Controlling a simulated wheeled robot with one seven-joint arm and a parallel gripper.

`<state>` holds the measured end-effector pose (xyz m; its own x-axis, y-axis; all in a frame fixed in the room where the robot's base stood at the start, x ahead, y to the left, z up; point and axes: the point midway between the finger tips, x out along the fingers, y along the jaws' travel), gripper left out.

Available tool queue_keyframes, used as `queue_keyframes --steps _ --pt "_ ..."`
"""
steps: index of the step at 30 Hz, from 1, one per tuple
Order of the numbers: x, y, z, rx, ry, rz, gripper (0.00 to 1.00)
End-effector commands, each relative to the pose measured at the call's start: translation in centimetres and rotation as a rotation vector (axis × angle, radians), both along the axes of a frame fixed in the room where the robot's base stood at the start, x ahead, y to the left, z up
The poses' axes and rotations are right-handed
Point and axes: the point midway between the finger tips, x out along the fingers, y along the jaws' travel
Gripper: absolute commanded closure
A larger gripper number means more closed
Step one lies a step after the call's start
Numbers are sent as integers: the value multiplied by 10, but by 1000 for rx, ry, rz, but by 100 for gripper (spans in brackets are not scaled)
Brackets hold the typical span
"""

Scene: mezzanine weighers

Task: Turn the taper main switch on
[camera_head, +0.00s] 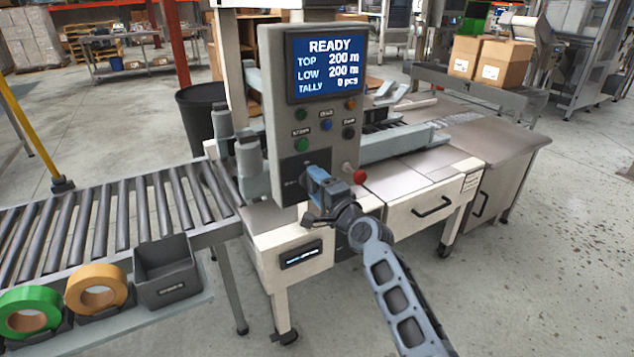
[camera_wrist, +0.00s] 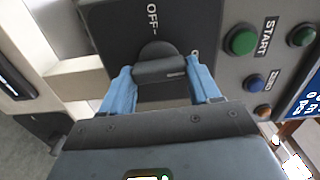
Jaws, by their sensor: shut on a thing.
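The taper's grey control panel (camera_head: 270,120) stands upright at the near end of the machine, with a lit blue screen (camera_head: 327,69) reading READY, TOP 200 m, LOW 200 m and TALLY 0 pcs. My gripper (camera_head: 316,182) is at the lower part of the panel and hides the switch in the head view. In the wrist view, the dark rotary main switch (camera_wrist: 157,50) sits on a dark plate with the label OFF (camera_wrist: 153,16) above it. The blue fingers of my gripper (camera_wrist: 162,75) are shut on the switch's bar-shaped handle, one at each end.
A green START button (camera_wrist: 240,41) and other buttons are right of the switch in the wrist view. A red button (camera_head: 359,177) is close to my gripper. A roller conveyor (camera_head: 120,212) with tape rolls and a dark bin (camera_head: 166,272) in front is at left. Open floor lies right.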

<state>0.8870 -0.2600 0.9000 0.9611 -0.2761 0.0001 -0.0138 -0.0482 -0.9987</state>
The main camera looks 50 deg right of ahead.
Motion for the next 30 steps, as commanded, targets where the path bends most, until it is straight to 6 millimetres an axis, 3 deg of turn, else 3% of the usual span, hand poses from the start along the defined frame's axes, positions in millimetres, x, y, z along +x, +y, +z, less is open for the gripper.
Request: queue_keyframes --steps 20,21,30 --pt "0 -1 -1 66 -18 -1 69" --pt "-1 -1 -1 66 -18 -2 37" --pt "0 0 -1 64 -17 -1 13"
